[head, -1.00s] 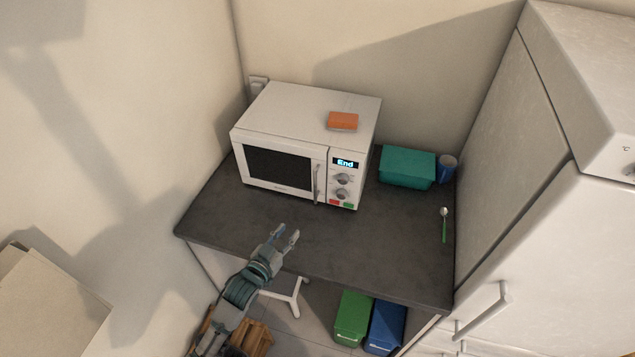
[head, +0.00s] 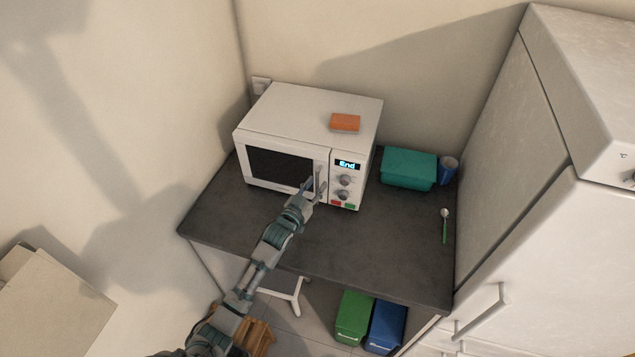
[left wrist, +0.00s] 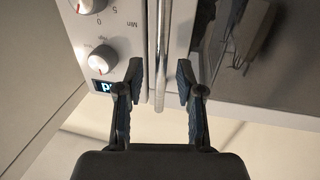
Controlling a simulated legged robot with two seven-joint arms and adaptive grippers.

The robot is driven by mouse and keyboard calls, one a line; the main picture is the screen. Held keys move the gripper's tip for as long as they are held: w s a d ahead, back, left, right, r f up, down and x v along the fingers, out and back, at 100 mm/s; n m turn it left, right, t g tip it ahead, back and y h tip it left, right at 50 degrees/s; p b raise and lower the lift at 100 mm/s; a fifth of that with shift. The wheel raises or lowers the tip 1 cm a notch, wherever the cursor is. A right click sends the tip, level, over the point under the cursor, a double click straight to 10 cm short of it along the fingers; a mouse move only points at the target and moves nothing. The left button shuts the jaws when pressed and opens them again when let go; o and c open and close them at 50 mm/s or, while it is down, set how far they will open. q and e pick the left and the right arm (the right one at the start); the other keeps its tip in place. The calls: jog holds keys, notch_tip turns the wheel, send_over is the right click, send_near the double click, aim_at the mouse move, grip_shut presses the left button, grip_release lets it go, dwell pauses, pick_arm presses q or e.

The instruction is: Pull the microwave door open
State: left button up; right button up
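The white microwave (head: 300,107) stands on the dark counter with its door (head: 275,165) closed; its display reads "End". My left gripper (head: 315,187) is at the front of the microwave, by the vertical door handle, which it partly hides in the head view. In the left wrist view the silver handle (left wrist: 161,60) runs between the two fingers of the left gripper (left wrist: 160,82). The fingers are open, with a gap on each side of the handle. The dial (left wrist: 102,58) is beside one finger. My right gripper is not in view.
An orange block (head: 345,122) lies on top of the microwave. A teal box (head: 408,169), a blue cup (head: 448,170) and a green spoon (head: 444,226) are on the counter (head: 350,250) to the right. A white fridge (head: 540,240) stands at the right. The counter's front is clear.

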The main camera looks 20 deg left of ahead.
pick_arm(q)
jog(key=shift+x, duration=0.85)
jog(key=shift+a, duration=0.1)
grip_shut()
jog(key=shift+s, duration=0.15)
